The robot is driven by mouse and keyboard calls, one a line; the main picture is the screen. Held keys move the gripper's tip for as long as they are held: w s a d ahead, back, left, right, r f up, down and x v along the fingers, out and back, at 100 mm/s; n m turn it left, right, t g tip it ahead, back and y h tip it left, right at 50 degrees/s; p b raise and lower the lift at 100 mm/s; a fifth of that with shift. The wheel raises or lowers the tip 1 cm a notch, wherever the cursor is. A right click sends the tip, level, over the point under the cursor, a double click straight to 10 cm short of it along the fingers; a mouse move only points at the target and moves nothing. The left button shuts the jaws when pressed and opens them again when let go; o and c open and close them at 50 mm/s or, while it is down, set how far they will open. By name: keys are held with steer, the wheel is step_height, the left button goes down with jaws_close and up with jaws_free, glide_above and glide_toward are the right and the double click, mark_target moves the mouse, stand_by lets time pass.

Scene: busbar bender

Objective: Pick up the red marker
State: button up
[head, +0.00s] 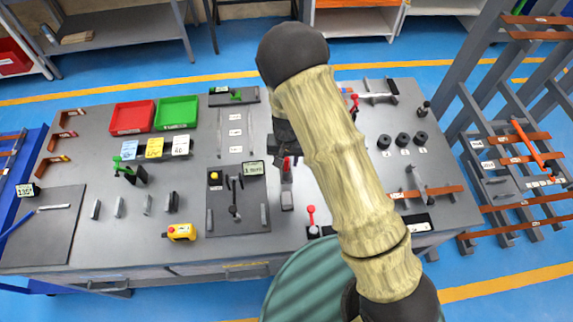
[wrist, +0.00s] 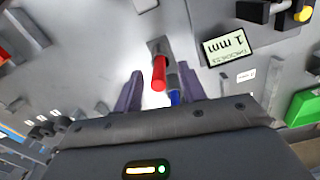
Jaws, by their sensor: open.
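The red marker (wrist: 160,74) stands in a small dark holder (wrist: 156,47) on the bench, with a blue marker (wrist: 174,96) close beside it. In the wrist view my gripper (wrist: 161,71) is open, one finger on each side of the markers, with gaps showing between the fingers and the red marker. In the head view the red marker (head: 286,164) shows as a small red upright piece just below my gripper (head: 285,150), which is partly hidden by my arm. The lower part of the blue marker is hidden behind my gripper body.
A thickness display (head: 254,169) reading 1 mm stands close beside the markers. A bending tool with levers (head: 235,197) is to the left. Red (head: 132,117) and green (head: 177,113) trays sit at the back. A red-knobbed lever (head: 311,213) stands near the front edge.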

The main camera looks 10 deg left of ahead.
mark_target(287, 168)
steer(key=shift+w+f+p, duration=0.1)
steer(key=shift+f+p, duration=0.25)
steer(key=shift+f, duration=1.1)
steer(key=shift+c, duration=0.2)
jaws_close()
